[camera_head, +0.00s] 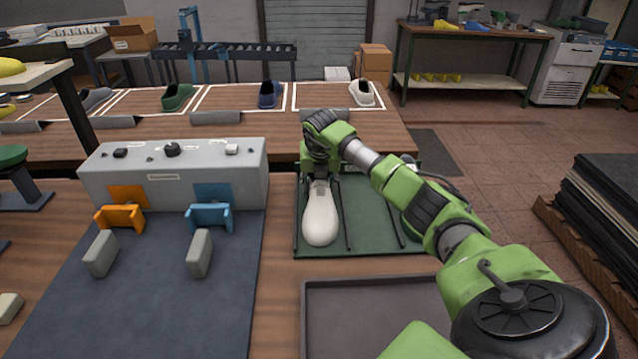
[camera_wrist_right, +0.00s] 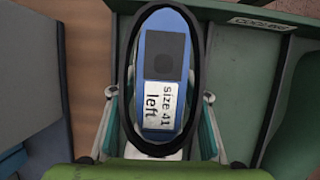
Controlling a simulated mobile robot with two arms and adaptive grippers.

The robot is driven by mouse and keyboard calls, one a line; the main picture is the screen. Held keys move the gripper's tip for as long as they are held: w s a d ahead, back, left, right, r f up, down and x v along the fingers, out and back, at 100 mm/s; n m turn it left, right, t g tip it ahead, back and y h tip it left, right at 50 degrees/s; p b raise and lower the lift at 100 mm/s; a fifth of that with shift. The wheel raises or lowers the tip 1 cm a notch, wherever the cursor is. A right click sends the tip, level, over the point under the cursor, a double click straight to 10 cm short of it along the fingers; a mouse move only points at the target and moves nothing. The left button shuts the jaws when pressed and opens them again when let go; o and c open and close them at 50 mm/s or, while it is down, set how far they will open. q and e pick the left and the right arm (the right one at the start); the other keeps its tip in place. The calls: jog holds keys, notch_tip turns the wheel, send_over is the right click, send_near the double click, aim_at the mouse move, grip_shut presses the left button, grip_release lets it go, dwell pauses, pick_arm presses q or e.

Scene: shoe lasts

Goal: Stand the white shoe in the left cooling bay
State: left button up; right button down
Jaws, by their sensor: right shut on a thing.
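A white shoe (camera_head: 320,214) is at the left bay of the green cooling rack (camera_head: 368,218), between two thin dark dividers, toe toward the front. In the wrist view its dark oval collar (camera_wrist_right: 200,62) surrounds a blue last (camera_wrist_right: 152,58) labelled "size 41 left". My right gripper (camera_head: 320,180) is shut at the heel end; its fingers flank the last in the wrist view (camera_wrist_right: 160,125). I cannot tell whether the sole touches the rack floor. The bay right of the shoe looks empty, partly hidden by my arm. My left gripper is not in view.
A grey control box (camera_head: 175,190) with orange and blue clamps stands left. A dark tray (camera_head: 365,290) lies in front of the rack. Behind, a table holds green (camera_head: 177,97), blue (camera_head: 269,94) and another white shoe (camera_head: 361,92). The blue-grey mat (camera_head: 150,290) has bare room.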

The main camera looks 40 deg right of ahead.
dwell(0.7)
jog(key=c, duration=1.1)
grip_release()
jog(key=shift+o, duration=0.2)
jog(key=shift+s+f, duration=0.1)
jog(key=shift+f, duration=0.05)
jog(key=v, duration=1.2)
